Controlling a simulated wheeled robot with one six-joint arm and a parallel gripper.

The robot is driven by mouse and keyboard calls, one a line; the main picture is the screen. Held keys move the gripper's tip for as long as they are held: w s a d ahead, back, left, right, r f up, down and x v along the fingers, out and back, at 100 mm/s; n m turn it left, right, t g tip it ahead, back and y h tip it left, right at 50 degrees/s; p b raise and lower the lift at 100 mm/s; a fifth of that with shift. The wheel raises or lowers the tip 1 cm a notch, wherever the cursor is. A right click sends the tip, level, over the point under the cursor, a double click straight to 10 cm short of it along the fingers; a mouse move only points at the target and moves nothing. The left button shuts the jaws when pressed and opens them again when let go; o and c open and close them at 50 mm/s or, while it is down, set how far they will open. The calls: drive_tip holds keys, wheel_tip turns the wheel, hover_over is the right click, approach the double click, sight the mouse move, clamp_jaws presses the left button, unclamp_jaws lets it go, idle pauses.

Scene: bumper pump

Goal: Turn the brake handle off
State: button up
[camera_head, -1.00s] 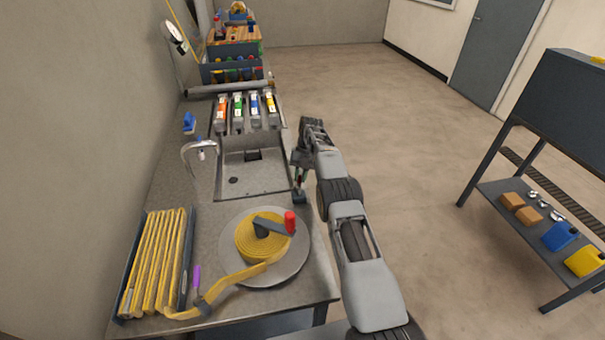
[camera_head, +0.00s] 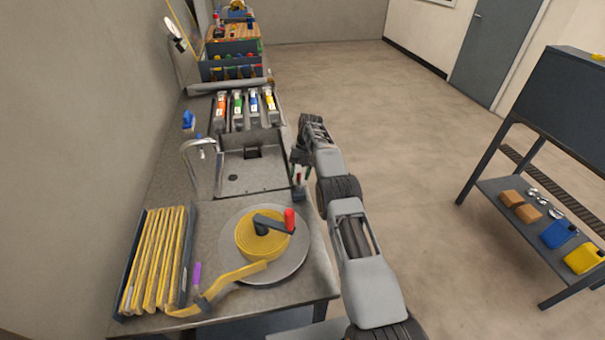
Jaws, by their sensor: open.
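A round grey turntable (camera_head: 292,262) near the counter's front holds a coiled yellow hose (camera_head: 247,246). A dark crank arm with an upright red knob (camera_head: 290,219) lies over the coil. A short purple handle (camera_head: 197,274) stands left of the turntable, beside the loose yellow hose end (camera_head: 233,277). Neither is labelled, so I cannot tell which is the brake handle. My gripper (camera_head: 299,193) points down near the counter's right edge, beyond the turntable and right of the sink. It is open and apart from the red knob and the purple handle.
A tray of folded yellow hose (camera_head: 125,299) lies at the left, by the wall. A sink (camera_head: 252,177) with a faucet (camera_head: 198,147) is behind the turntable. Coloured cartridges (camera_head: 239,108) stand beyond it. A shelf rack (camera_head: 515,185) stands at the right; the floor between is clear.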

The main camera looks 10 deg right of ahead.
sight(298, 181)
wheel_tip(298, 181, up, 2)
drive_tip(key=shift+r, duration=0.1)
drive_tip(key=s+r+b, duration=0.1)
drive_tip(key=b, duration=0.4)
drive_tip(key=s+r+b, duration=0.6)
drive_tip(key=s+r, duration=0.3)
drive_tip(key=s, duration=0.4)
drive_tip(key=shift+r+b, duration=0.3)
drive_tip(key=shift+b, duration=0.1)
